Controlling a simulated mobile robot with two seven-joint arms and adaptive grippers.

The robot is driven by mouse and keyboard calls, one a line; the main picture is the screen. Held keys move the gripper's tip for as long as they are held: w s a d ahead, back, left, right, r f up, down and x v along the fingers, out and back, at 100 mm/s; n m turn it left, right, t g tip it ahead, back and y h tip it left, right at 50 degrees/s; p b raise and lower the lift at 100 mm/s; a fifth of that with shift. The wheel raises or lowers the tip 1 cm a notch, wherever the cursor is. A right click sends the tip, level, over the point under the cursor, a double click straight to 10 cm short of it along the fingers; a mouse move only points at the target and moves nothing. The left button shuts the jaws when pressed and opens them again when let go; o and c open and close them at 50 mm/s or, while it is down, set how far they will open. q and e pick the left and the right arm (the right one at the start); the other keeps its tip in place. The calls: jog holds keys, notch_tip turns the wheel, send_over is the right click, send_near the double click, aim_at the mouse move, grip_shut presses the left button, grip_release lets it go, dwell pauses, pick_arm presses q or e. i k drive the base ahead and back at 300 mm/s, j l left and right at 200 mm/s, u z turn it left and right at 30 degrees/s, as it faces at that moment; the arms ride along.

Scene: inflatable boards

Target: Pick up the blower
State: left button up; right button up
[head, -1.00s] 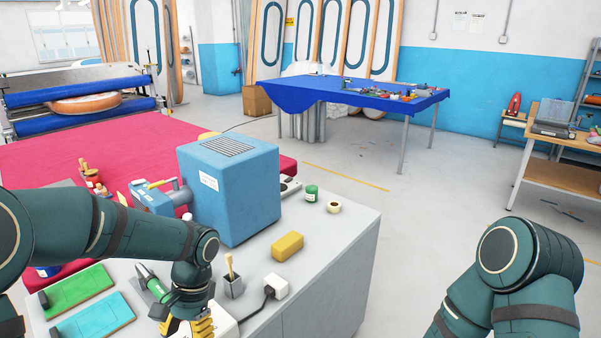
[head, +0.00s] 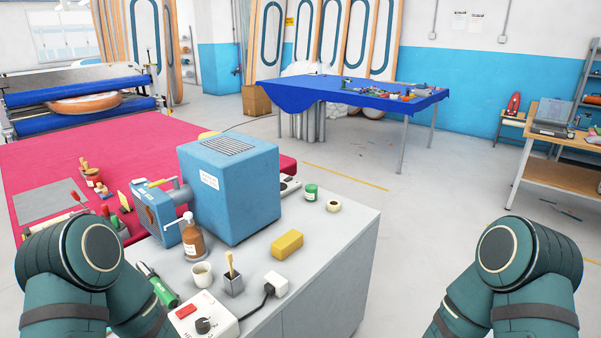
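A green handheld tool with a black end (head: 163,291), which looks like a hand-held blower, lies on the grey bench (head: 330,250) at the lower left. My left arm partly covers it. A large blue box machine with a top grille (head: 232,190) stands on the same bench, with a smaller blue unit (head: 160,213) at its left side. I cannot tell for certain which of these is the blower. Both arms rise from the bottom edge, and neither gripper is in view.
A control box with a red switch (head: 204,322), a white cup (head: 202,274), a brown bottle (head: 193,243), a brush holder (head: 232,284), a socket block (head: 275,284) and a yellow block (head: 287,245) crowd the bench.

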aim_at(164, 294)
jog(key=u, duration=1.1)
